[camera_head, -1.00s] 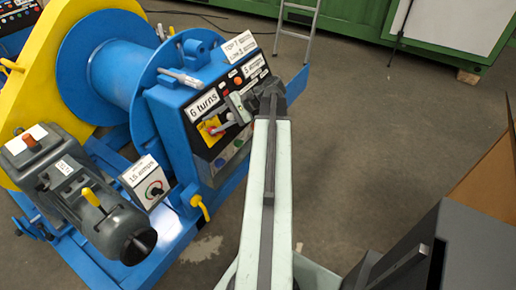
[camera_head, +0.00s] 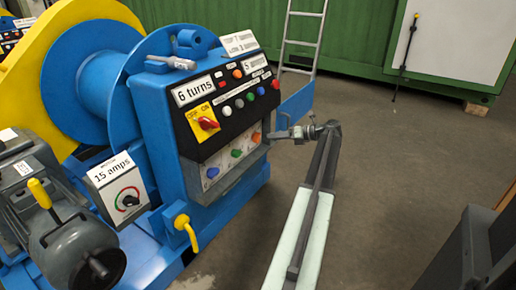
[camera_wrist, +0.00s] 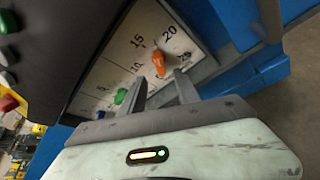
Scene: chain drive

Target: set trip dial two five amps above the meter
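The trip dials sit on a pale panel low on the blue machine: an orange knob (camera_head: 256,137), a green knob (camera_head: 236,153) and a blue knob (camera_head: 212,173). In the wrist view, the orange knob (camera_wrist: 158,62) has numbers including 15 and 20 around it; the green knob (camera_wrist: 120,97) is lower left. I cannot read which dial is number two. The meter box (camera_head: 118,182) is labelled "15 amps". My gripper (camera_head: 272,135) is right of the panel, near the orange knob. In the wrist view its fingers (camera_wrist: 160,90) are apart and empty.
Above the dials is a black panel (camera_head: 235,108) with a red switch (camera_head: 207,123), buttons and a "6 turns" label (camera_head: 193,91). A yellow lever (camera_head: 185,228) projects below. A grey motor (camera_head: 75,250) stands at left.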

